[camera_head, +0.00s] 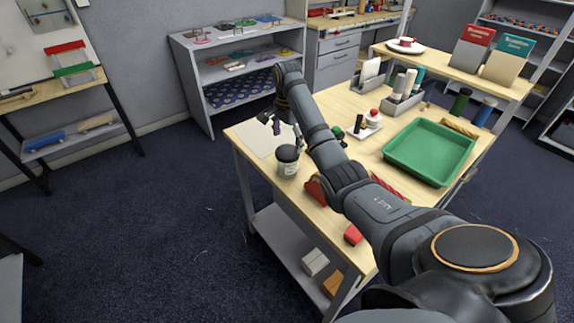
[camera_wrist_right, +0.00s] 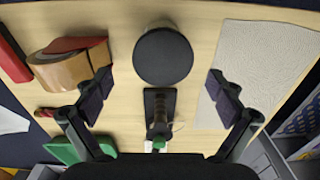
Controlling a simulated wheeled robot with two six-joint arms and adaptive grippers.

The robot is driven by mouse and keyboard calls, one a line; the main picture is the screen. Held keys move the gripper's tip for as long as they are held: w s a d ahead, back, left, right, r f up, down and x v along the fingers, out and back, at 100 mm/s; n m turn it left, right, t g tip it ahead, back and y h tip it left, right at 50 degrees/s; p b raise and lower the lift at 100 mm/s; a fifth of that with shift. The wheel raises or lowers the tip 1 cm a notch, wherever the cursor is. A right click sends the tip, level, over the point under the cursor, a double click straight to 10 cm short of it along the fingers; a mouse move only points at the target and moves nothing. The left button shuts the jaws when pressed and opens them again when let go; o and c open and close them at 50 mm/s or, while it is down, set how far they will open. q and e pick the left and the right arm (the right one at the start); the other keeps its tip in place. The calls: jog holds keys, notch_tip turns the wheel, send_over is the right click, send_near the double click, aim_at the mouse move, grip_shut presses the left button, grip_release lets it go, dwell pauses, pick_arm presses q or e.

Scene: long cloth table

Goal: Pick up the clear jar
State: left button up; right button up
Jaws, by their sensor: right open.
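The clear jar (camera_head: 288,167) with a dark lid stands upright near the table's left front edge in the head view. My right gripper (camera_head: 284,125) is open and empty above the table, just behind the jar in the head view. In the right wrist view the fingers (camera_wrist_right: 162,88) are spread wide, with no contact on the jar visible. My left gripper is not in view.
A dark block-like item (camera_wrist_right: 158,112) lies beside the jar. A tan and red item (camera_wrist_right: 75,66) lies to the left. A pale sheet (camera_head: 262,138) covers the table's left corner. A green tray (camera_head: 430,150) sits at right. My right arm hides part of the table.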

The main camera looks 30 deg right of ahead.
aim_at(288, 151)
notch_tip(288, 151, down, 3)
jog(key=shift+d+r, duration=0.15)
jog(key=shift+w+d+f, duration=0.1)
jog(key=shift+w+f, duration=0.1)
jog(key=shift+f, duration=0.2)
jog(key=shift+w+d+f, duration=0.1)
jog(key=shift+w+f, duration=0.05)
jog(key=shift+f, duration=1)
jog(key=f, duration=0.1)
jog(key=f+p, duration=0.1)
jog(key=shift+s+a+f, duration=0.2)
jog(key=shift+f, duration=0.2)
jog(key=shift+w+d+f, duration=0.1)
jog(key=shift+w+f, duration=0.05)
jog(key=shift+f, duration=0.55)
jog(key=shift+r, duration=0.1)
jog(key=c, duration=0.3)
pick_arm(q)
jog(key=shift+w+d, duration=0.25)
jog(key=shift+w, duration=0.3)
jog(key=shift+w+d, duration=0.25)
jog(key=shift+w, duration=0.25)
pick_arm(e)
jog(key=c, duration=0.9)
